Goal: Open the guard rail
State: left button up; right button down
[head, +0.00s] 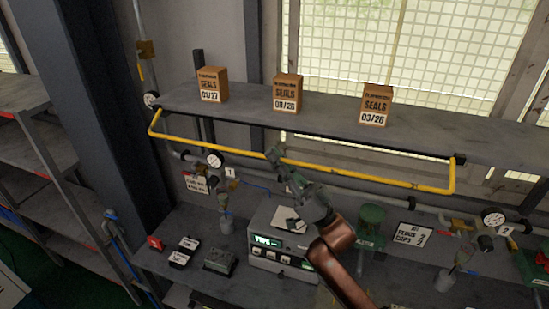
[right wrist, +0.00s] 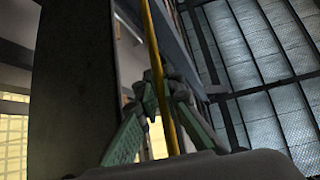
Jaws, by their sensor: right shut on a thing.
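The guard rail is a yellow bar (head: 360,176) along the front of the upper shelf, bent back to the shelf at both ends. It hangs a little below the shelf's front edge. My right gripper (head: 274,153) is at the rail, left of its middle, and is shut on it. In the right wrist view the yellow rail (right wrist: 158,60) runs between the green-grey fingers (right wrist: 160,95). Three brown seals boxes stand on the shelf behind the rail: a left box (head: 210,85), a middle box (head: 287,93) and a right box (head: 376,105). My left gripper is not in view.
The upper shelf (head: 330,122) is otherwise bare. Pipes and gauges (head: 215,158) run behind. A dark column (head: 105,100) stands at left.

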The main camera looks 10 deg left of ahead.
jog(key=shift+r, duration=0.15)
jog(key=c, duration=2.1)
grip_release()
jog(key=shift+s+d, duration=0.1)
jog(key=v, duration=1.2)
